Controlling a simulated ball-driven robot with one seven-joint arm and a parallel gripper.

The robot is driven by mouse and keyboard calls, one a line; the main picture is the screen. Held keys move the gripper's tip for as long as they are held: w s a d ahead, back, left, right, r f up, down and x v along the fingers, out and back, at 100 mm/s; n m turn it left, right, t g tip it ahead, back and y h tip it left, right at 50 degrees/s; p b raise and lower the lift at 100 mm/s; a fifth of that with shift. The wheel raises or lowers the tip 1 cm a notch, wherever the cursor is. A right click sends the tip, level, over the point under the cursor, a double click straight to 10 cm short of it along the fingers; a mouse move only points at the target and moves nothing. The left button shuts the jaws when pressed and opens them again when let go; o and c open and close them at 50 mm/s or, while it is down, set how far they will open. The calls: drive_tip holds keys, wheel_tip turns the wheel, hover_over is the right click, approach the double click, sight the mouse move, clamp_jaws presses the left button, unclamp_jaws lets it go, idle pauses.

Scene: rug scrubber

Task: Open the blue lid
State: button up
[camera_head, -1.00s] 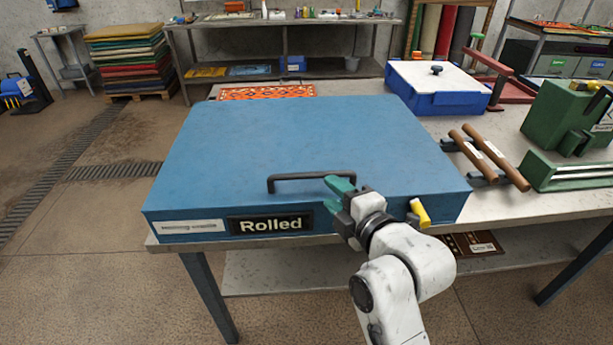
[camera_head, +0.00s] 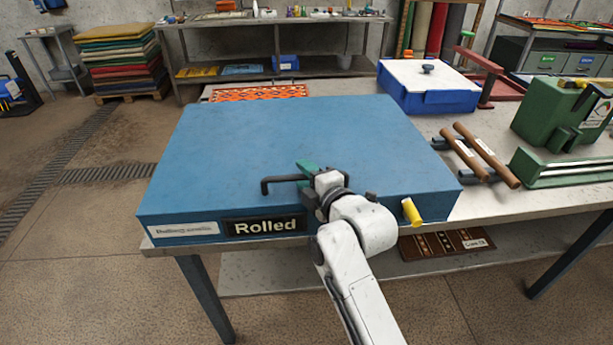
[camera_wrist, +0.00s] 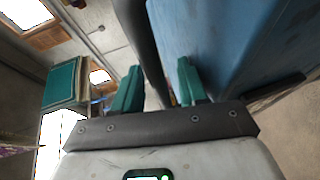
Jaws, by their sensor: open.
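The blue lid (camera_head: 290,130) is the broad flat top of a large box on the table, and it lies shut. Its black handle (camera_head: 280,182) stands near the front edge, above a "Rolled" sign (camera_head: 264,225). My gripper (camera_head: 306,169) is at the right part of the handle, its green fingertips partly hidden by my wrist. In the wrist view my open fingers (camera_wrist: 160,82) stand apart, with the dark handle bar (camera_wrist: 140,35) running between them. The blue lid surface (camera_wrist: 215,45) fills the right side there. I cannot tell whether either finger touches the bar.
A yellow knob (camera_head: 411,212) sticks out at the box's front right. To the right on the table (camera_head: 525,202) lie wooden-handled tools (camera_head: 487,155) and a green machine (camera_head: 562,110). A blue box with a white top (camera_head: 428,88) stands behind. Open floor lies left.

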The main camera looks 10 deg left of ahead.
clamp_jaws()
idle(0.5)
